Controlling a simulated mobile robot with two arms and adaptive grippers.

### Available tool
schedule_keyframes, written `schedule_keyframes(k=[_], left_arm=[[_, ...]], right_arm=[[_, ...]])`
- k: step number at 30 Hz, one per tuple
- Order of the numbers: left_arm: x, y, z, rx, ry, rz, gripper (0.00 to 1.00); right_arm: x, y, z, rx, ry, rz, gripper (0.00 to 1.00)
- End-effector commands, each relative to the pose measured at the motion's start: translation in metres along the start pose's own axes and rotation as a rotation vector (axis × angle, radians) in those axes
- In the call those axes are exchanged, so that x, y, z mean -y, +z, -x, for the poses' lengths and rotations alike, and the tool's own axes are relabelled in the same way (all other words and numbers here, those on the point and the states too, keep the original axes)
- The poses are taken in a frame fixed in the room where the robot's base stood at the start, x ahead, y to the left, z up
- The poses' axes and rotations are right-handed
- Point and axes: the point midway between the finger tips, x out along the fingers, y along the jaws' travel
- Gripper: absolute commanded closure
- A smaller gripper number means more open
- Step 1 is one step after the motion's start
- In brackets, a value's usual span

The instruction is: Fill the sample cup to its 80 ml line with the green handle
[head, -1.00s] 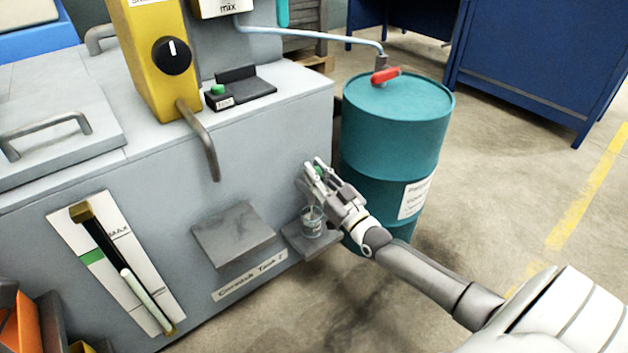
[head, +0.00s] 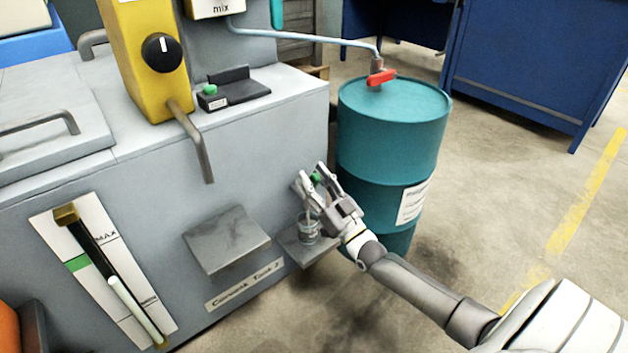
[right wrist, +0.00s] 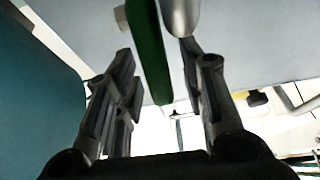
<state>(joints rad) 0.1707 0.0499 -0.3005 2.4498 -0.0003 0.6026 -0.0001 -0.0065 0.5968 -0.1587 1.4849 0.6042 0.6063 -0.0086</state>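The green handle (head: 315,178) sits on the tank's front face, above the sample cup. In the right wrist view the green handle (right wrist: 148,55) is a long green bar beside a rounded silver part. My right gripper (head: 311,174) is at the handle with its fingers apart. In the right wrist view the gripper (right wrist: 157,60) has one finger on each side of the bar, with gaps visible. The clear sample cup (head: 308,228) stands upright on a small grey shelf (head: 318,249) below the gripper. Its liquid level is too small to read. My left gripper is not in view.
A teal drum (head: 392,140) with a red valve handle (head: 381,77) stands close right of my gripper. Left are a grey ledge (head: 227,240), a level gauge (head: 105,270) and a yellow post (head: 140,60) with a black knob. Open floor lies at the right.

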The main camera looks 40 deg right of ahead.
Motion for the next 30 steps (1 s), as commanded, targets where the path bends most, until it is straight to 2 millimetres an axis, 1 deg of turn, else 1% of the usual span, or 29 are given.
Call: schedule_keyframes(k=[7,11,14,21,24,27,30], left_arm=[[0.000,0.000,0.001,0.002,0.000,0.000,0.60],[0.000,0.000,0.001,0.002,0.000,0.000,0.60],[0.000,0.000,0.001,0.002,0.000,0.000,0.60],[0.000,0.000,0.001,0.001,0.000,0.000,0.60],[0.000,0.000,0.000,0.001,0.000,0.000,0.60],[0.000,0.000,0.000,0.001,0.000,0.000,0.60],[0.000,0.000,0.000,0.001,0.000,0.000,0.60]], right_arm=[[0.000,0.000,0.002,0.001,0.000,0.000,0.62],[0.001,0.001,0.012,0.003,-0.001,-0.001,0.62],[0.000,0.001,0.028,0.004,0.000,-0.001,0.62],[0.000,0.001,0.076,0.005,0.000,0.000,0.62],[0.000,0.001,0.093,0.004,0.001,-0.001,0.62],[0.000,0.001,0.107,0.003,0.001,-0.001,0.62],[0.000,0.001,0.116,0.001,0.000,-0.001,0.62]])
